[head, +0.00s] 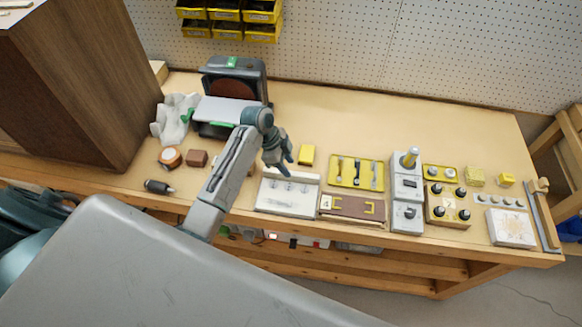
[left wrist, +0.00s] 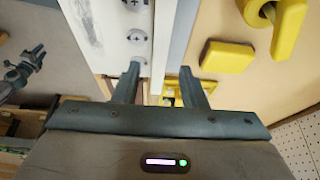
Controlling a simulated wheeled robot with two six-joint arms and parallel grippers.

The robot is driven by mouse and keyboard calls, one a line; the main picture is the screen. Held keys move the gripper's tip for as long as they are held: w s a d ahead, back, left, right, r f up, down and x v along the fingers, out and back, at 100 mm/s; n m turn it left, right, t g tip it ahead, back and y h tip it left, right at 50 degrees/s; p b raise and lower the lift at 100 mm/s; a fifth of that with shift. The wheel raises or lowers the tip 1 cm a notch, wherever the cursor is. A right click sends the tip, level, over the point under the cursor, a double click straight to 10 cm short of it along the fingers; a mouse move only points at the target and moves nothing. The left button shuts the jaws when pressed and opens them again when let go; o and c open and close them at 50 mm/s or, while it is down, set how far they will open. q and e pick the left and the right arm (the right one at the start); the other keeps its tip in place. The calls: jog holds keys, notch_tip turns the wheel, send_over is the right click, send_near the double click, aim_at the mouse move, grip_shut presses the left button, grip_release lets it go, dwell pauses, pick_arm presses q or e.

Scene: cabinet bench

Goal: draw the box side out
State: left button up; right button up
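A low white box (head: 288,210) lies on the bench, with several round fittings along its top. In the left wrist view the box's top (left wrist: 115,30) is at upper left, and a pale grey strip (left wrist: 182,30) runs along its back edge. I cannot tell for sure whether this strip is the box side. My left gripper (head: 284,168) is above the back edge of the box. The wrist view shows its two fingers (left wrist: 160,88) apart with nothing clearly held between them. Contact with the box cannot be made out. My right gripper does not show in the head view.
A yellow block (head: 306,155) lies just behind the box. A yellow tray (head: 357,172) and a brown board (head: 350,208) are close on its right. Grey switch units (head: 406,190) stand farther right. A brown cabinet (head: 95,80) rises at the left. The back right bench is clear.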

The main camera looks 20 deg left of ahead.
aim_at(292, 173)
pick_arm(q)
jog(key=shift+p+x, duration=0.35)
jog(key=shift+x, duration=1.55)
grip_shut()
